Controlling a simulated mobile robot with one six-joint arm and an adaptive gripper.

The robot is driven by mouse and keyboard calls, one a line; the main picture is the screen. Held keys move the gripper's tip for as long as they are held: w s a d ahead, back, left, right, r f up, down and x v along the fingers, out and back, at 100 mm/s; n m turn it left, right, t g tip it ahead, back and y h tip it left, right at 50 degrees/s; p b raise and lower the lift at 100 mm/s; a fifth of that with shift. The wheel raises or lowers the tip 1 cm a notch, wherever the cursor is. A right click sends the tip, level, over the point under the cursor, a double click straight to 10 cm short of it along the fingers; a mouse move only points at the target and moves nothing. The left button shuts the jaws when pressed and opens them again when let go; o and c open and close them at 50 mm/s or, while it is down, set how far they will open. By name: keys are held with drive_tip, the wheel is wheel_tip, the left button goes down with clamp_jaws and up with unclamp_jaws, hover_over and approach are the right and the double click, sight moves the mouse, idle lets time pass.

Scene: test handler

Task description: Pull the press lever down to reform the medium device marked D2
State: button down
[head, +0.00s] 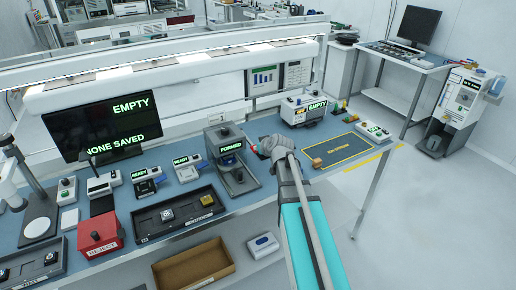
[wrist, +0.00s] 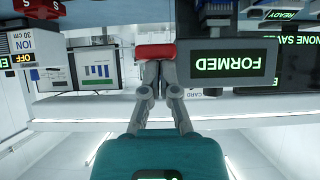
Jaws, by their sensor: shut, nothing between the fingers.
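The press (head: 224,140) stands on the blue bench mat, and its display reads FORMED. It also shows upside down in the wrist view (wrist: 226,63). The red lever grip (wrist: 155,51) is at the tips of my gripper (wrist: 160,66) in the wrist view and seems to touch them, though contact is not certain. My gripper (head: 262,150) is at the right side of the press in the head view, fingers closed together with nothing between them. No device marked D2 can be made out; the inside of the press is too small to read.
A black tray (head: 150,232) with small devices lies in front of the press. A red REJECT box (head: 100,235) stands at the left. A monitor (head: 100,126) reads EMPTY and NONE SAVED. A yellow-edged dark mat (head: 345,152) with a tan block lies right of my arm.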

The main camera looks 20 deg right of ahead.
drive_tip(key=p+v, duration=0.5)
drive_tip(key=v, duration=0.6)
idle(0.7)
drive_tip(key=s+a+f+m+g+h, duration=0.1)
drive_tip(key=s+a+f+g, duration=0.3)
drive_tip(key=s+a, duration=0.3)
drive_tip(key=s+a+f+g+b, duration=0.1)
drive_tip(key=s+a+f+g, duration=0.4)
drive_tip(key=s+a+g, duration=0.1)
drive_tip(key=shift+s+a+f+m+g+h, duration=0.35)
drive_tip(key=shift+s+a, duration=0.2)
drive_tip(key=shift+s, duration=0.65)
